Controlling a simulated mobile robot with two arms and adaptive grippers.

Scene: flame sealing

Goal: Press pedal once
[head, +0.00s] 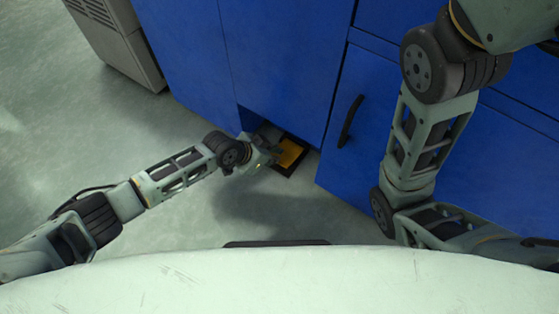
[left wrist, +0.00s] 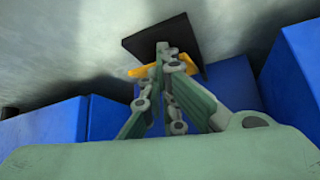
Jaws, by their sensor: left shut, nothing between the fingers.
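A pedal with a yellow plate (head: 291,153) on a black base (head: 285,170) sits on the floor in a recess under the blue cabinets. My left gripper (head: 276,155) is shut and empty, with its fingertips at the left side of the yellow plate. In the left wrist view the shut fingers (left wrist: 168,55) reach over the yellow plate (left wrist: 136,72), hiding its middle, and the black base (left wrist: 150,35) shows beyond them. I cannot tell whether the fingertips touch the plate. My right gripper is outside the views; only my right arm shows.
Blue cabinets (head: 275,60) stand over and on both sides of the recess. A black handle (head: 350,121) sticks out from the right cabinet door. A grey vented unit (head: 118,40) stands at the upper left. The grey floor (head: 60,130) on the left is open.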

